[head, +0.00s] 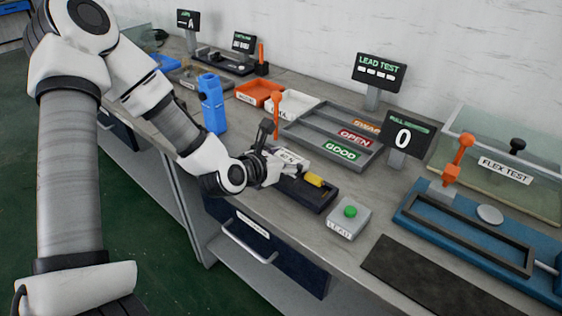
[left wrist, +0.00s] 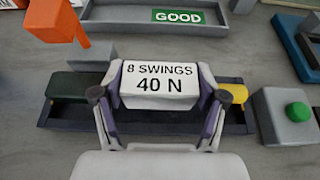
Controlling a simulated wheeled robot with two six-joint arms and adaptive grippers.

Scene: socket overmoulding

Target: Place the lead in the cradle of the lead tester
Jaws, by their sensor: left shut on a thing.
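My left gripper (head: 284,172) is shut on the white block (left wrist: 160,85) of the lead, marked "8 SWINGS 40 N", which sits between its fingers in the left wrist view. A yellow piece (head: 314,180) shows just right of the gripper; it also shows in the left wrist view (left wrist: 236,92). A dark green piece (left wrist: 75,86) shows on the other side. The lead tester's dark cradle tray (head: 322,203) lies under the gripper. Whether the lead touches the tray floor cannot be told. My right gripper is not in view.
A grey box with a green button (head: 349,218) stands right of the tray. An orange-topped lever (head: 277,108) stands behind it. Sorting trays marked GOOD and OPEN (head: 300,132), a LEAD TEST display (head: 380,70) and a blue flex tester (head: 470,238) are nearby.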

